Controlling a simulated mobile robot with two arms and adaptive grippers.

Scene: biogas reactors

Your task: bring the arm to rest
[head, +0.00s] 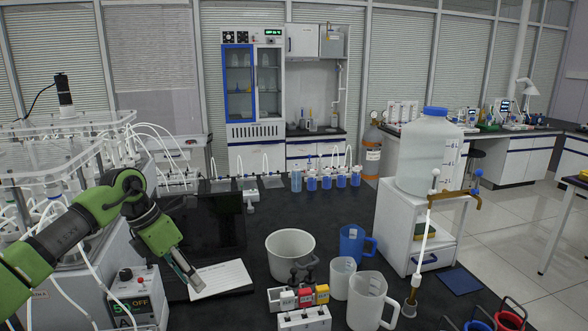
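My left arm (85,217) is green and black and reaches in from the left, bent at a raised elbow. My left gripper (194,284) points down and to the right, over the left edge of a white printed sheet (225,277) on the dark bench. Its fingers show narrow and nearly edge-on, so I cannot tell whether they are open or shut. No object shows in it. My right gripper is not in view.
A control box (136,298) and reactors with white tubing (60,165) crowd the left. A white bucket (290,257), a blue jug (354,245), clear jugs (368,300) and a small rack (303,317) stand right of the gripper. A large bottle (428,150) tops a white cabinet.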

